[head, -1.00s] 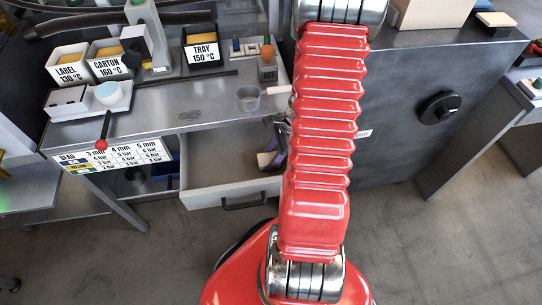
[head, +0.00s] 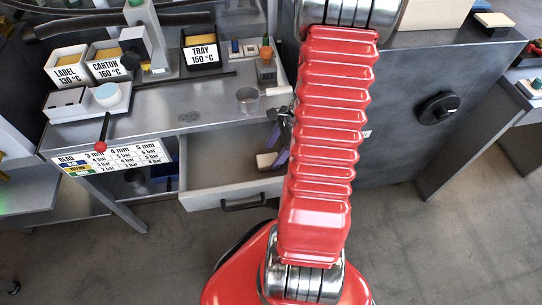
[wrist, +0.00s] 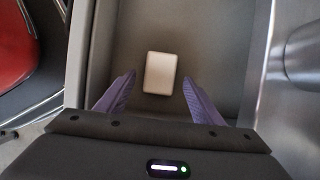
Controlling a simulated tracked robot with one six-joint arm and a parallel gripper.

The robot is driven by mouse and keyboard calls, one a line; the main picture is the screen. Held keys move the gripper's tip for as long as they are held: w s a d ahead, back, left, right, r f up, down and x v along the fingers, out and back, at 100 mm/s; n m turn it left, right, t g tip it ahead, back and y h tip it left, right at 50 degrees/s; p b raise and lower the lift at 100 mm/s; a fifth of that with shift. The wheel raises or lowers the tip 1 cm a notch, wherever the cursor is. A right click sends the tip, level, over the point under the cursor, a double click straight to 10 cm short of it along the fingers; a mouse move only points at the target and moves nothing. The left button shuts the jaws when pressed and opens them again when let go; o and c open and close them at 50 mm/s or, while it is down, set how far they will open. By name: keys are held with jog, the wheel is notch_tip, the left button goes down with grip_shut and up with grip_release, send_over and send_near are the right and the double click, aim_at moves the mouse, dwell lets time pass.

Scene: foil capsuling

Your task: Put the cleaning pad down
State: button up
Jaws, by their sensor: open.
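The cleaning pad is a small cream block (wrist: 160,72) lying on the floor of the open drawer. In the head view the pad (head: 266,160) shows beside my arm, near the drawer's right end. My gripper (wrist: 158,80) is open, its two purple fingers spread to the left and right of the pad with a gap on each side. Nothing is between the fingers' grip. In the head view my gripper (head: 278,148) is partly hidden behind my red arm, just above the pad.
The drawer (head: 222,185) is pulled out under the metal bench (head: 190,117); its left part is bare. Labelled bins (head: 202,54) stand behind. A grey cabinet (head: 405,130) rises to the right.

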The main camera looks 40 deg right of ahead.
jog(key=v, duration=0.8)
jog(key=shift+r, duration=0.25)
jog(key=shift+s+d, duration=0.1)
notch_tip(320, 180, up, 6)
jog(key=n+h, duration=0.1)
jog(key=n, duration=0.4)
send_over(266, 162)
jog(key=s+a+r+n+t+h, duration=0.1)
jog(key=s+a+r+n, duration=0.1)
jog(key=a+r+n, duration=0.5)
jog(key=s+a+r+n+t+h, duration=0.1)
jog(key=a+r+n+t, duration=0.1)
jog(key=a+r+n, duration=0.6)
jog(key=a+n, duration=0.4)
jog(key=a, duration=0.3)
jog(key=shift+s+r+n+h, duration=0.25)
jog(key=shift+s+n+h, duration=0.05)
jog(key=shift+s+n, duration=0.1)
jog(key=shift+c, duration=0.6)
